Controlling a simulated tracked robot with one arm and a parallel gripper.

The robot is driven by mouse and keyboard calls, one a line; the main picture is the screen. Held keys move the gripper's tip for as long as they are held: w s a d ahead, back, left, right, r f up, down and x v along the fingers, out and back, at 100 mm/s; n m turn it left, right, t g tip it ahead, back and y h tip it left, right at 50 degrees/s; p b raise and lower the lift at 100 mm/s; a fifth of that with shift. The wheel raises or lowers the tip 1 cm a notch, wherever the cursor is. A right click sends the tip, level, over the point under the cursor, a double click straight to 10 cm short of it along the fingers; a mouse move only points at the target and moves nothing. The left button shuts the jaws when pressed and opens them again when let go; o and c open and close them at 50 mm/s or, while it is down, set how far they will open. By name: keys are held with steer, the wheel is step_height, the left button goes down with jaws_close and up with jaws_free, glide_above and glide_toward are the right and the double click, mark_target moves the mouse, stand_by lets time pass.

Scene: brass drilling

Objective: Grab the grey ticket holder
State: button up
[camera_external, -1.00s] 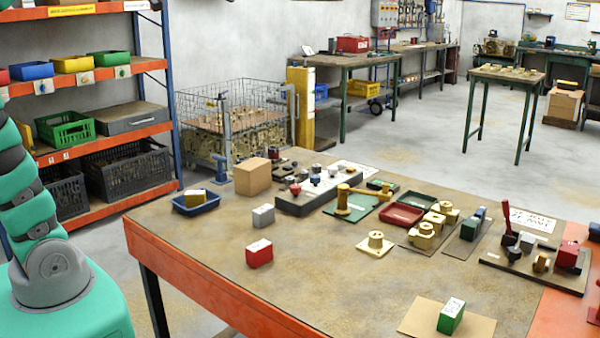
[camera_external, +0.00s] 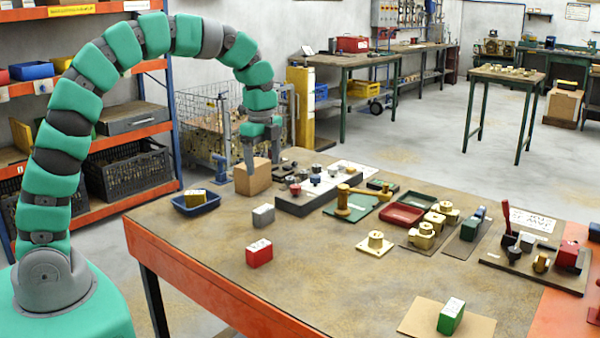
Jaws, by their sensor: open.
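The grey ticket holder (camera_external: 263,215) is a small grey block with a pale top. It stands on the brown table, left of the middle, behind the red ticket holder (camera_external: 259,254). My gripper (camera_external: 262,165) hangs from the green arm, fingers pointing down, open and empty. In the picture it is above and slightly behind the grey holder, overlapping the cardboard box (camera_external: 258,184) and hiding part of it. The gripper is apart from the grey holder. A green ticket holder (camera_external: 451,318) stands on a tan card at the front right.
A blue tray (camera_external: 211,207) with a yellow block lies left of the grey holder. A dark control panel (camera_external: 289,202) with knobs stands to its right. Brass parts and red and green trays (camera_external: 402,215) fill the right side. The table's front middle is clear.

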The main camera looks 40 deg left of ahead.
mark_target(264, 208)
step_height(264, 208, down, 9)
steer(key=shift+s+d+f, duration=0.1)
steer(key=shift+s+f, duration=0.05)
steer(key=shift+f, duration=0.05)
steer(key=shift+s+f, duration=0.15)
steer(key=shift+f, duration=1.2)
steer(key=shift+s+f, duration=0.15)
steer(key=shift+f, duration=1.15)
steer(key=shift+d, duration=0.1)
steer(key=c, duration=1.1)
